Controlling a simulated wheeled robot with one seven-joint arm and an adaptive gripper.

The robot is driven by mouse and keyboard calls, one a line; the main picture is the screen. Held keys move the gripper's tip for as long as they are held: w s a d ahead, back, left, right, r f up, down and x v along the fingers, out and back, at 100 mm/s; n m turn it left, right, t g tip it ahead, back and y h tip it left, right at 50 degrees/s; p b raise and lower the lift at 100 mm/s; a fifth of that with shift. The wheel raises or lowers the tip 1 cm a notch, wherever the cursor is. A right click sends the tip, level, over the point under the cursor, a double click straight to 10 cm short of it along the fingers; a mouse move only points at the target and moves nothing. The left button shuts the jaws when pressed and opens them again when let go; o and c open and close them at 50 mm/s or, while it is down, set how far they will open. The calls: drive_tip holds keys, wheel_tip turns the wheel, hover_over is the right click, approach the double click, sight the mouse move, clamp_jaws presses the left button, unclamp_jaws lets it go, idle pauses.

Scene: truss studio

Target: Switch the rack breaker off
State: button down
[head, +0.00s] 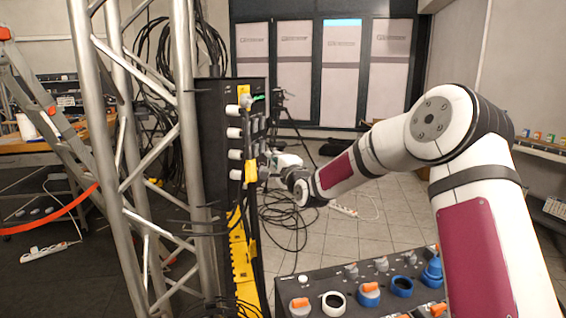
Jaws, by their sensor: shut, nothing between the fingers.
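The black rack (211,130) stands upright left of centre, seen at a steep angle. Its side carries white round connectors (233,132) in a column, grey fittings and yellow parts. A small green piece (258,97) shows near its top. I cannot tell which fitting is the breaker, nor its position. My gripper (263,172) is at the rack's right edge, at the height of the lower connectors, pointing left. It is shut and small in view. I cannot tell whether it touches the rack.
A metal truss (187,130) stands close left of the rack. A black panel with orange, white and blue knobs (369,290) lies low in front. Dark cables (285,215) and a white power strip (344,211) lie on the tiled floor. A ladder (30,85) leans at left.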

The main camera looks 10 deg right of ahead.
drive_tip(key=s, duration=0.3)
drive_tip(key=s+d, duration=0.1)
drive_tip(key=s, duration=0.1)
drive_tip(key=shift+s+r, duration=0.25)
drive_tip(key=shift+s, duration=0.1)
drive_tip(key=shift+a, duration=0.1)
